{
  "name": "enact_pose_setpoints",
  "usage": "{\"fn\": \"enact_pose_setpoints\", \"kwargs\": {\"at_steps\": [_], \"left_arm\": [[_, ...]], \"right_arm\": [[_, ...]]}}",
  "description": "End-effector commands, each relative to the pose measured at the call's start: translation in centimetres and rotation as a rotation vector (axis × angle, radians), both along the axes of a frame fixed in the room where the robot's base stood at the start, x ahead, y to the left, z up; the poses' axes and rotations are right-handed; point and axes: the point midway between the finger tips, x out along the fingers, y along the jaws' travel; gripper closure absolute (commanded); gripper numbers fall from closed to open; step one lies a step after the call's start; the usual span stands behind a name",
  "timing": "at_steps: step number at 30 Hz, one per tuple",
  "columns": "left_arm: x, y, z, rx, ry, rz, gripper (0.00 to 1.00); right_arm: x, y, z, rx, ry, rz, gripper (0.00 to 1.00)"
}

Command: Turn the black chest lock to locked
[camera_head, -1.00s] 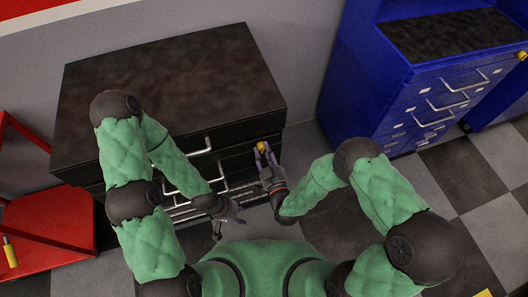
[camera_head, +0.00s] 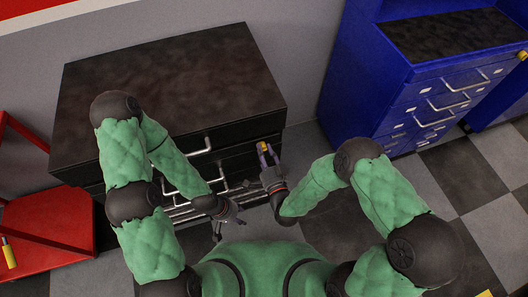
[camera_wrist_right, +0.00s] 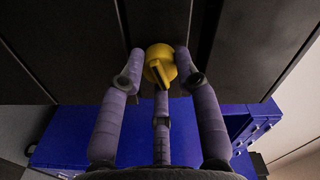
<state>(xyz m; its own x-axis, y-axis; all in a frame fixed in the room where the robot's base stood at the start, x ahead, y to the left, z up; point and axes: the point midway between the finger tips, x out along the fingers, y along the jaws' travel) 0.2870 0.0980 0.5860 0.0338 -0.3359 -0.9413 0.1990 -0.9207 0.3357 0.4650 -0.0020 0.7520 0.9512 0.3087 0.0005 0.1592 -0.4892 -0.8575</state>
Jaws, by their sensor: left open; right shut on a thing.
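The black chest (camera_head: 175,95) stands against the wall in the head view, its drawer front facing me. Its lock is a small yellow knob (camera_wrist_right: 160,66) on the dark front in the right wrist view, with a raised grip bar that sits tilted. The lock also shows at the chest's right front in the head view (camera_head: 262,146). My right gripper (camera_head: 266,158) is at the lock, its fingers (camera_wrist_right: 158,72) closed around the knob from both sides. My left gripper (camera_head: 232,216) is open and empty, low in front of the chest's drawer handles, apart from the lock.
A blue cabinet (camera_head: 385,85) with several drawers and white handles stands to the right of the chest. A red cart (camera_head: 50,228) is at the lower left. Checkered floor (camera_head: 455,170) lies open at the right.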

Motion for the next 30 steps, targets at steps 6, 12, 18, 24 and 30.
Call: {"fn": "enact_pose_setpoints", "kwargs": {"at_steps": [6,12,18,24,30], "left_arm": [[0.0,-0.01,-0.02,0.0,0.0,0.0,0.53],[0.0,0.0,-0.01,0.0,0.0,0.0,0.53],[0.0,0.0,0.0,0.0,0.0,0.0,0.53],[0.0,0.0,-0.01,0.0,0.0,0.0,0.53],[0.0,0.0,0.0,0.0,0.0,0.0,0.53]], "right_arm": [[-0.12,0.08,-0.15,0.158,0.056,0.002,1.0],[-0.12,0.07,-0.13,0.263,0.09,0.002,1.0],[-0.12,0.07,-0.12,0.321,0.109,0.002,1.0],[-0.12,0.07,-0.12,0.341,0.116,0.002,1.0],[-0.12,0.07,-0.12,0.343,0.116,0.002,1.0]]}}
